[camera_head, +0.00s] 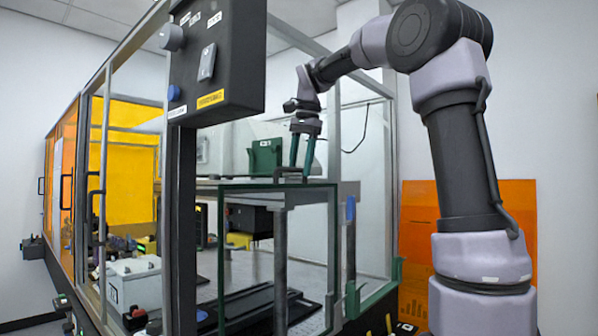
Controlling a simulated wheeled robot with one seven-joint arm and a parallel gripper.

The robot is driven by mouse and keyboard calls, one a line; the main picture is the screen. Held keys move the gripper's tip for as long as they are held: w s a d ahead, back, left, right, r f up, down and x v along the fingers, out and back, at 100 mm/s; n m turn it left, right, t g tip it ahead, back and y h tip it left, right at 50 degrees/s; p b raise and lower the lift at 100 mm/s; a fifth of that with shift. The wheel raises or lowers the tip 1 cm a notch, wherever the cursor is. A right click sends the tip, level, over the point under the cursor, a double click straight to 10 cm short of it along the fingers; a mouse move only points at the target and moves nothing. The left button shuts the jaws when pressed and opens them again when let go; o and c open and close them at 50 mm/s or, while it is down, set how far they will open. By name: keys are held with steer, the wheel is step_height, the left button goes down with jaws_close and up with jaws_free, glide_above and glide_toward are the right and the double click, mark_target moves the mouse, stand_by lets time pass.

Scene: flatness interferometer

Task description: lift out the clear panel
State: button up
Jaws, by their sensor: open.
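The clear panel (262,186) stands upright at the front of the enclosure. It has a dark green edge, and I see the inside of the enclosure through it. A dark handle (290,171) sits at its top edge. My gripper (301,165) points down at the panel's top, with its two greenish fingers apart at the handle. I cannot tell whether the fingers touch the handle.
A dark control box (217,60) on a post stands left of my gripper. A grey frame post (335,160) rises close on the right. Behind are a grey table (350,188) and a green block (265,157). An orange sheet (520,215) leans at the right wall.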

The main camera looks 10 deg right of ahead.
steer(key=shift+w+f, duration=0.15)
steer(key=shift+f, duration=0.85)
jaws_close()
steer(key=shift+a+r, duration=0.1)
steer(key=shift+r, duration=0.15)
stand_by(2.3)
step_height(320, 180, up, 13)
stand_by(2.6)
